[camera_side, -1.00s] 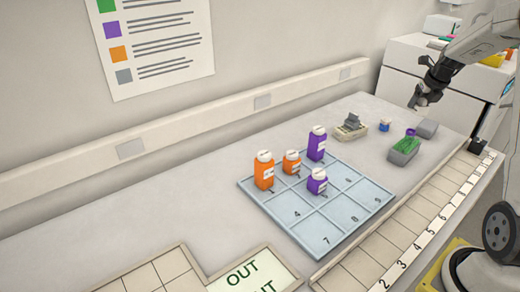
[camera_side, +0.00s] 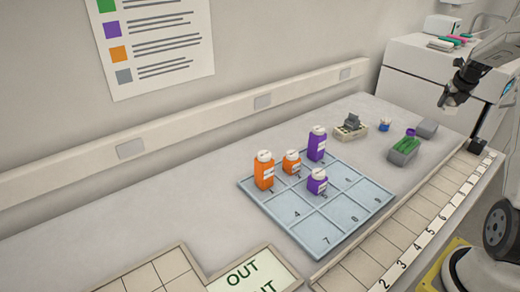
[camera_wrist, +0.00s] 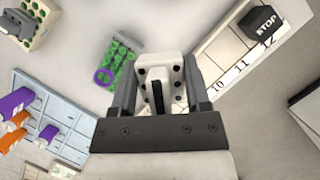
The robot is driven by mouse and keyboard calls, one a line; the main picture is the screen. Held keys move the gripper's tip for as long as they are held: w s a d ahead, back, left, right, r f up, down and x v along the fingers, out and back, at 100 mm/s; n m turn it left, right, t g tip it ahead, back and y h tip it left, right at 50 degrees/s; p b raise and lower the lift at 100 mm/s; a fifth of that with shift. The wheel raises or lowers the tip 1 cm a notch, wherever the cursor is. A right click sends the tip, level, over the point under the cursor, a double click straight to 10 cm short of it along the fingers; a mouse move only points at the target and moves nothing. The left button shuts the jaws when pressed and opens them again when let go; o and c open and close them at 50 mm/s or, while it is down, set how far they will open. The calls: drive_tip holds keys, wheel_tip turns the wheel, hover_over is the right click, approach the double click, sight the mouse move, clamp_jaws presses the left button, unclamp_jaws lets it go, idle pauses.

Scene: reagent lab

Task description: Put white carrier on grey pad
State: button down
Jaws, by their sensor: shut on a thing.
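My gripper (camera_wrist: 158,88) is shut on the white carrier (camera_wrist: 170,72), a pale block with dark holes and a dark slot in its middle, in the wrist view. In the side view my gripper (camera_side: 449,98) hangs in the air above the far right of the bench; the carrier is too small there to make out clearly. No grey pad can be identified for certain.
A numbered blue mat (camera_side: 325,232) bears orange and purple bottles. A cream rack (camera_side: 350,130) stands behind. A STOP block (camera_wrist: 263,21) ends the numbered strip (camera_wrist: 236,68).

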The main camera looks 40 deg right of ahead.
approach(423, 124)
drive_tip(key=shift+w+d+f, duration=0.65)
drive_tip(key=shift+d+f, duration=0.15)
drive_tip(key=shift+f, duration=0.05)
idle(0.4)
drive_tip(key=shift+w+d+f, duration=0.15)
drive_tip(key=shift+d+f, duration=0.05)
drive_tip(key=shift+f, duration=1.7)
drive_tip(key=shift+f, duration=0.1)
drive_tip(key=shift+c, duration=0.3)
unclamp_jaws()
